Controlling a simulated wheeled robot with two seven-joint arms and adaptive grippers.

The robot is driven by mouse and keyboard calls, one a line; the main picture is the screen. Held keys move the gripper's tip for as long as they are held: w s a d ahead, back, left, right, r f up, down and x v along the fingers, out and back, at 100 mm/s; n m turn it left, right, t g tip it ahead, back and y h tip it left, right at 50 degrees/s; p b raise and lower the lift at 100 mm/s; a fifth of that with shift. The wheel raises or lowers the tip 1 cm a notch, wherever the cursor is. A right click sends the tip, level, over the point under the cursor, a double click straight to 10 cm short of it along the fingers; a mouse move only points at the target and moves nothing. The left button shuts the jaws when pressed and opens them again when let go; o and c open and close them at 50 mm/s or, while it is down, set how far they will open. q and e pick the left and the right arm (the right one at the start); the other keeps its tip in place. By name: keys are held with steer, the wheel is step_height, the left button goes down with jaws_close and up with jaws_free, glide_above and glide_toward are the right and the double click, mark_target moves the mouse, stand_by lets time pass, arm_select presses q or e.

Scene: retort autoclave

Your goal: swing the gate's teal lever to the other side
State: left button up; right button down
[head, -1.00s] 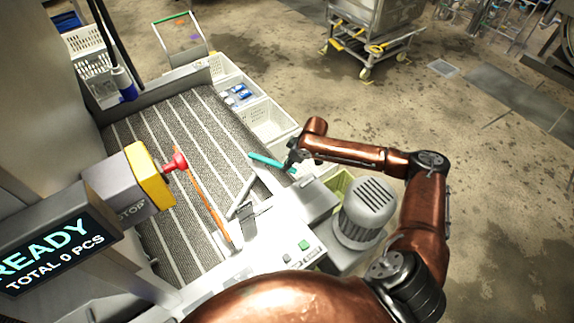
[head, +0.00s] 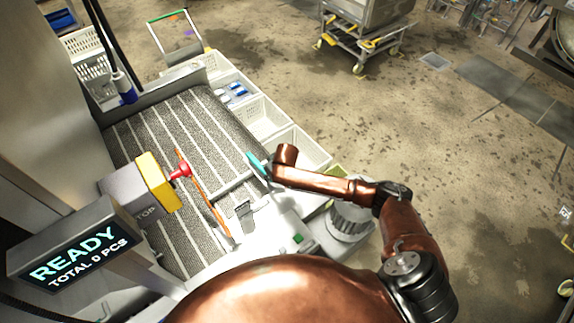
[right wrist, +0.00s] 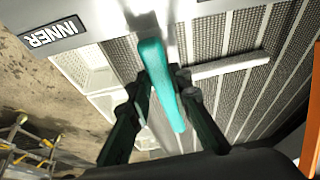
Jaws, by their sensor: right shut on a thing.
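The teal lever (head: 256,164) stands at the right edge of the striped conveyor belt. In the right wrist view the lever (right wrist: 158,75) runs between my two dark fingers. My right gripper (head: 267,167) is shut on it; the fingers show in the right wrist view (right wrist: 164,98). A light grey gate bar (head: 235,182) reaches from near the lever across part of the belt, towards the orange bar (head: 205,198). The joint between lever and bar is not clear. My left gripper is not in view.
A red button on a yellow and grey box (head: 158,182) stands left of the orange bar. A READY display (head: 75,255) is at the lower left. White bins (head: 262,117) line the belt's right side. A grey motor (head: 345,222) sits below my right forearm.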

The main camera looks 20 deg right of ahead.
arm_select(q)
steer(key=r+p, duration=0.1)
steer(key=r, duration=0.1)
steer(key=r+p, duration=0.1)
steer(key=p, duration=0.1)
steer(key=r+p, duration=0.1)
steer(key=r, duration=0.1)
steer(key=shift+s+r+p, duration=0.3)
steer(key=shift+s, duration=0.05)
arm_select(e)
steer(key=a+m+h, duration=0.1)
steer(key=a+m, duration=0.4)
steer(key=a, duration=0.2)
steer(key=shift+s+h, duration=0.25)
steer(key=shift+h, duration=0.15)
steer(key=shift+a, duration=0.1)
steer(key=c, duration=1.8)
jaws_free()
steer(key=shift+o, duration=0.2)
steer(key=v, duration=1.2)
steer(key=shift+f, duration=0.1)
steer(key=shift+c, duration=0.2)
